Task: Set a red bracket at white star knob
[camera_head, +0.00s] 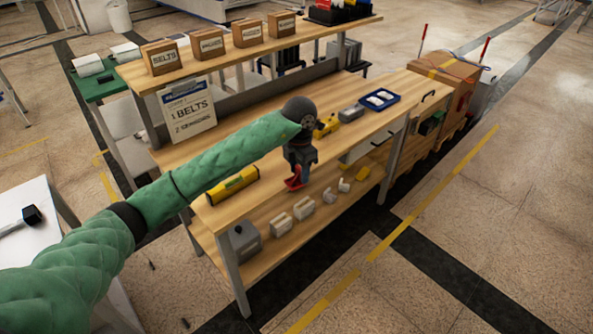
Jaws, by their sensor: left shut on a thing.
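My left gripper (297,168) points down over the front edge of the wooden workbench (275,150). It is shut on a red bracket (293,184), which shows just under the dark fingers. Whether the bracket touches the bench top or hangs above it I cannot tell. I cannot pick out a white star knob for sure; small white parts lie in a blue tray (381,99) on the bench top. My right gripper is not in view.
A yellow spirit level (232,185), a yellow tool (327,126) and a grey block (351,114) lie on the bench top. The lower shelf holds several white pieces (303,208) and a grey box (244,240). Labelled cartons (205,43) stand on the upper shelf.

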